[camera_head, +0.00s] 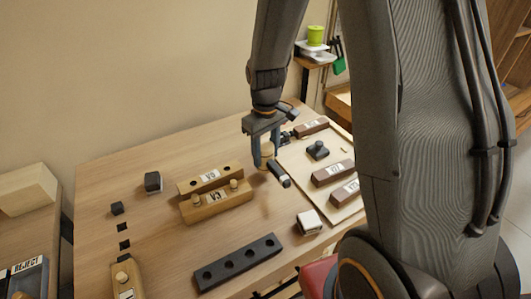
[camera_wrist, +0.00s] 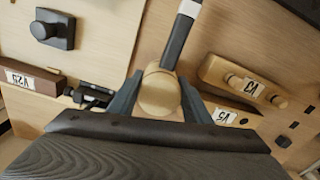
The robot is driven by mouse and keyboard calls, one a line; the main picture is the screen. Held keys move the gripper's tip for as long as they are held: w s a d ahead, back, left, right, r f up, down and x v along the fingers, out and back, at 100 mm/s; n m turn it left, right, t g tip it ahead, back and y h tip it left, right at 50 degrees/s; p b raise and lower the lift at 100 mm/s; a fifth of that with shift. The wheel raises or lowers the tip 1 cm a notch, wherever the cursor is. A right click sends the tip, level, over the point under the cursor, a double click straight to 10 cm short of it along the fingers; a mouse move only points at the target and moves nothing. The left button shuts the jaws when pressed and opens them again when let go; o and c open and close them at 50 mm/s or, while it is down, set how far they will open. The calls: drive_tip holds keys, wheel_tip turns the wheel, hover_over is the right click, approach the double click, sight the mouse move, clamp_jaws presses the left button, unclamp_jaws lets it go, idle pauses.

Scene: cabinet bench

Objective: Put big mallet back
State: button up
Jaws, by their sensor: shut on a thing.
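My gripper (camera_head: 263,160) is shut on the mallet (camera_head: 279,174), above the bench, left of the light board. In the wrist view the round pale wooden head of the mallet (camera_wrist: 158,97) sits between the two fingers (camera_wrist: 160,103). Its dark handle, with a pale section near the far end, points away from my gripper. In the head view the handle slants down to the right. The fingers hide part of the head. I cannot tell exactly how high it hangs.
A light board (camera_head: 297,176) at the right carries brown labelled blocks (camera_head: 333,173) and a dark knobbed block (camera_head: 318,150). Left stand a two-peg wooden block (camera_head: 216,205) and a holed block (camera_head: 211,180). A black holed bar (camera_head: 237,263) and a pale-topped block (camera_head: 309,222) lie in front.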

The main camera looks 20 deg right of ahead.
sight(266, 146)
drive_tip(key=shift+f, duration=1.5)
idle(1.4)
drive_tip(key=o, duration=1.6)
drive_tip(key=shift+o, duration=0.2)
drive_tip(key=shift+r+p, duration=2.65)
drive_tip(key=shift+r, duration=0.9)
drive_tip(key=s+r+m+t+b, duration=0.1)
drive_tip(key=s+m+b, duration=0.3)
drive_tip(key=s+b, duration=0.4)
drive_tip(key=s, duration=0.4)
drive_tip(key=shift+s+a+r+m, duration=0.2)
drive_tip(key=shift+s+r+m, duration=0.1)
drive_tip(key=shift+s, duration=0.05)
